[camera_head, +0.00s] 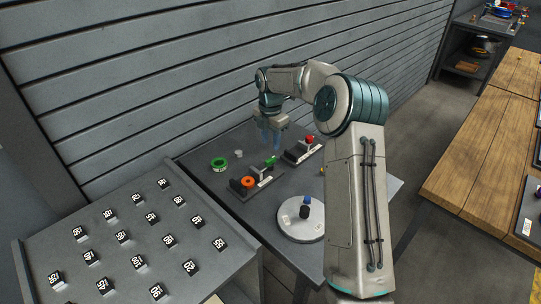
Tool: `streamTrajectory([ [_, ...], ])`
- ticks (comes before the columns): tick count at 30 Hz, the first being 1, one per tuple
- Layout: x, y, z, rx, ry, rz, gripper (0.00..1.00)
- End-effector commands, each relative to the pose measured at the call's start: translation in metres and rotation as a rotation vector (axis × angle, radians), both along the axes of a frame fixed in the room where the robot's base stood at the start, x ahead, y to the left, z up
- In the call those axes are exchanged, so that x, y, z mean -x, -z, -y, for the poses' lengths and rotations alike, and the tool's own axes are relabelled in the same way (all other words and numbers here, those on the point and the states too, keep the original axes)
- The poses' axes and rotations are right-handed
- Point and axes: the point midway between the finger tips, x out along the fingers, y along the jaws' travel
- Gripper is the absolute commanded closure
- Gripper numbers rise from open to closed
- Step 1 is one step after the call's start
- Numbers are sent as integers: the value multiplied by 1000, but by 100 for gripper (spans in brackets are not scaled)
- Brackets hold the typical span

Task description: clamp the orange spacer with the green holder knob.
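The orange spacer (248,181) is a small ring at the left end of a dark holder (259,195) on the grey table. The green holder knob (270,161) stands at the same holder's far right side, beside a pale upright part. My gripper (271,141) points down above and behind the green knob, apart from it as far as I can tell. Its two bluish fingers appear a little apart, with nothing visible between them. Whether the spacer is seated flat is too small to tell.
A second holder with a red knob (310,139) stands right of my gripper. A green ring (219,163) and a small grey piece (238,154) lie left. A round pale plate (296,231) with a blue-topped part stands in front. A slatted wall (150,90) rises behind.

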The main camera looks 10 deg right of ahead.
Motion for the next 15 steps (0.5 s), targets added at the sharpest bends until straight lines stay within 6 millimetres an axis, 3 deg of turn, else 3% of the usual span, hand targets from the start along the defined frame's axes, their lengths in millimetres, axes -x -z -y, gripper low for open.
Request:
streamTrajectory([
  [6, 1, 44, -1, 0, -1, -2, 64],
  [15, 0, 72, 0, 0, 0, 1, 64],
])
